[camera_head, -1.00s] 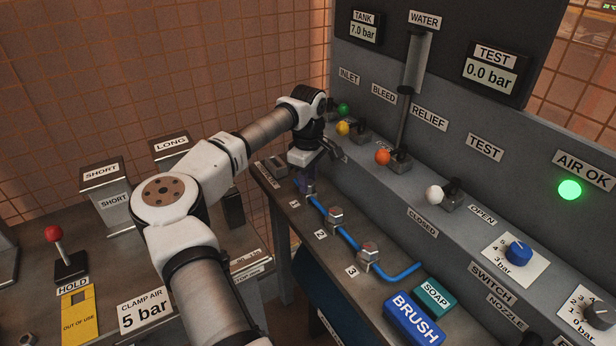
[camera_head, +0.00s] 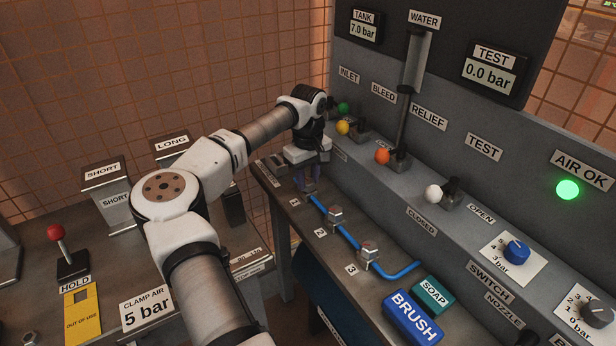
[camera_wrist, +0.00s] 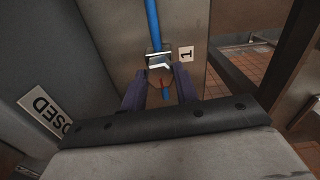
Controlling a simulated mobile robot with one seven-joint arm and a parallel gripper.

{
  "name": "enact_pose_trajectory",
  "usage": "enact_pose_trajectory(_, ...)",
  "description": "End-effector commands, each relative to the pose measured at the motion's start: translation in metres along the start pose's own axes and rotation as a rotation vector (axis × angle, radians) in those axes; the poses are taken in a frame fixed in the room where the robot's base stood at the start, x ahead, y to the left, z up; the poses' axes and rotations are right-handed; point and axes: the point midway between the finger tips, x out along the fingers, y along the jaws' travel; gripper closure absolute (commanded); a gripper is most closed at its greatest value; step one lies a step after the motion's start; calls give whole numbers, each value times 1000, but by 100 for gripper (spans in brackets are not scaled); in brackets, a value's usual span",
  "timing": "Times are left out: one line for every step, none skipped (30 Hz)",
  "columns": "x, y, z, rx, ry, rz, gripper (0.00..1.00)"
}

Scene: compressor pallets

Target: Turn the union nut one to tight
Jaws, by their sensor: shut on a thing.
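My gripper (camera_head: 308,184) points down at the far left end of the blue pipe (camera_head: 349,241). In the wrist view its two purple fingers (camera_wrist: 160,88) stand on either side of union nut one (camera_wrist: 159,76), next to the "1" label (camera_wrist: 186,54), and are shut on it. A red mark shows on or by the nut. A shiny metal fitting (camera_wrist: 159,61) sits just beyond it, with the blue pipe (camera_wrist: 153,22) running on from there. In the head view my gripper hides most of nut one.
Fittings two (camera_head: 335,216) and three (camera_head: 369,252) sit further along the pipe. The valve panel with yellow (camera_head: 343,128), orange (camera_head: 382,156) and white (camera_head: 433,192) knobs rises close to the right.

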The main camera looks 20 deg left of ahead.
Motion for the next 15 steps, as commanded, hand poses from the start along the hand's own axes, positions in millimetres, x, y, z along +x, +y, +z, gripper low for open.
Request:
enact_pose_trajectory(-1, 0, 0, -1, 1, 2, 93)
enact_pose_trajectory(-1, 0, 0, -1, 1, 2, 93)
enact_pose_trajectory(-1, 0, 0, -2, 1, 2, 93)
enact_pose_trajectory(-1, 0, 0, -2, 1, 2, 93)
enact_pose_trajectory(-1, 0, -1, -2, 1, 2, 93)
enact_pose_trajectory(-1, 0, -1, -2, 1, 2, 93)
enact_pose_trajectory(-1, 0, -1, -2, 1, 2, 66)
enact_pose_trajectory(-1, 0, -1, -2, 1, 2, 62)
enact_pose_trajectory(-1, 0, 0, -2, 1, 1, 57)
enact_pose_trajectory(-1, 0, 0, -2, 1, 1, 53)
enact_pose_trajectory(-1, 0, 0, -2, 1, 1, 49)
enact_pose_trajectory(-1, 0, 0, -2, 1, 1, 48)
enact_pose_trajectory(-1, 0, 0, -2, 1, 1, 48)
enact_pose_trajectory(0, 0, 0, -2, 1, 1, 48)
enact_pose_trajectory(0, 0, 0, -2, 1, 1, 48)
